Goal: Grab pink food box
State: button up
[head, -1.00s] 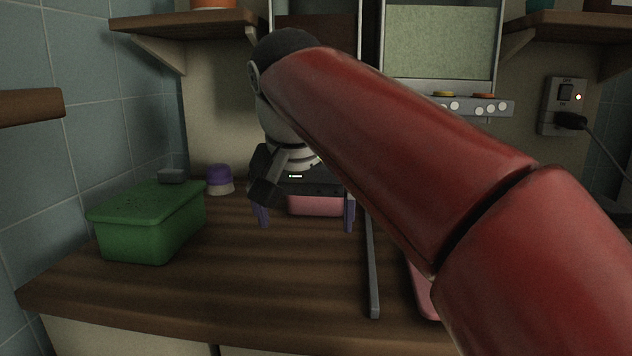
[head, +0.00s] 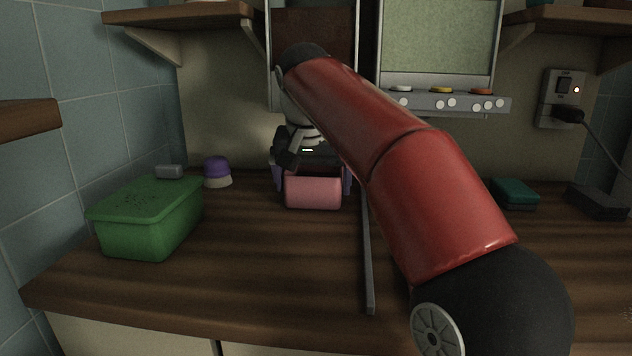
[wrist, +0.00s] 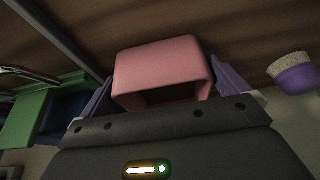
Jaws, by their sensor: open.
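The pink food box (head: 313,193) sits on the wooden counter towards the back, near the middle of the head view. In the wrist view the pink box (wrist: 160,68) shows close up, between the two purple fingers, with a dark opening on the side facing my gripper. My gripper (head: 313,180) is open, with one finger on each side of the box; it also shows in the wrist view (wrist: 165,85). A narrow gap shows beside the fingers, but I cannot tell if either one touches the box.
A green lidded box (head: 148,218) stands at the left. A purple and white cup-like item (head: 217,172) and a small grey item (head: 169,172) are behind it. A thin grey bar (head: 368,255) lies right of the pink box. A teal item (head: 514,193) sits at the right.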

jog(key=shift+f, duration=0.25)
jog(key=c, duration=0.8)
jog(key=shift+o, duration=0.2)
jog(key=shift+r, duration=0.15)
jog(key=shift+s+a+r, duration=0.15)
jog(key=shift+s+r, duration=0.35)
jog(key=s+a+r, duration=0.2)
jog(key=s+r, duration=0.4)
jog(key=s, duration=0.6)
jog(key=shift+s+a+r, duration=0.2)
jog(key=shift+s+r, duration=0.15)
